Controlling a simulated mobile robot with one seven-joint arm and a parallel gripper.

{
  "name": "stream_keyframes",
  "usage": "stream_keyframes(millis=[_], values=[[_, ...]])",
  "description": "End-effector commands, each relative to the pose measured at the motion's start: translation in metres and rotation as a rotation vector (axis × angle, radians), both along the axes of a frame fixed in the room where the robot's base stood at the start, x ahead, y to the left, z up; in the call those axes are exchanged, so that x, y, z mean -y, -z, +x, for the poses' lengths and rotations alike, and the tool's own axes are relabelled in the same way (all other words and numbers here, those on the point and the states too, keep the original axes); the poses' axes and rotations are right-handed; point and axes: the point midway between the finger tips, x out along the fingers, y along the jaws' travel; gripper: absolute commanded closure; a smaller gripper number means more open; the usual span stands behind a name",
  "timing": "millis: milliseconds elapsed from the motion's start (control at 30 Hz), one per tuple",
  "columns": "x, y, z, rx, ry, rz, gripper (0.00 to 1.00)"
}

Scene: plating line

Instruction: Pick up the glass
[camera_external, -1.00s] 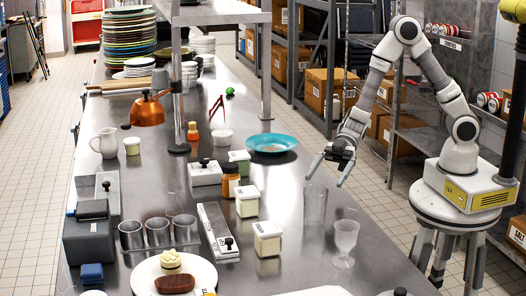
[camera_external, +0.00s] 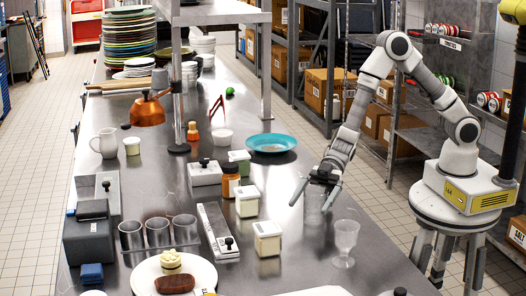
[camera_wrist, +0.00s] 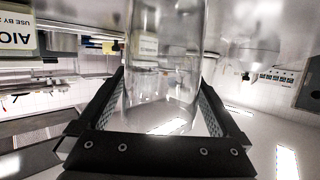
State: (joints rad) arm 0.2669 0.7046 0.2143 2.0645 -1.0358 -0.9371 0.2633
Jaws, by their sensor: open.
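The clear straight-sided glass (camera_external: 314,212) stands upright on the steel counter, faint against the metal in the external view. My gripper (camera_external: 309,206) points down at it, with its fingers spread and its upper part partly hidden behind them. In the wrist view the glass (camera_wrist: 162,65) fills the space between the two fingers of my gripper (camera_wrist: 160,105). The fingers are open on either side of it. I cannot tell whether either finger touches it.
A stemmed goblet (camera_external: 344,240) stands close on the right of the glass. A lidded container (camera_external: 267,238) and a white-labelled jar (camera_external: 247,201) stand to the left. A teal bowl (camera_external: 271,144) lies farther back. Bare counter lies between the bowl and the glass.

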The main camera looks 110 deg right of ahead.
Motion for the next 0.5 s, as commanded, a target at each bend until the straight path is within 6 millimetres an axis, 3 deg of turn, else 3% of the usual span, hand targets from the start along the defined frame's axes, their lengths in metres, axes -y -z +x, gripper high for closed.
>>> stream_keyframes(millis=[67, 500], values=[[0.0003, -0.0001, -0.0001, 0.0, 0.0, 0.0, 0.02], [0.0007, -0.0002, -0.0003, 0.0, 0.001, 0.0, 0.81]])
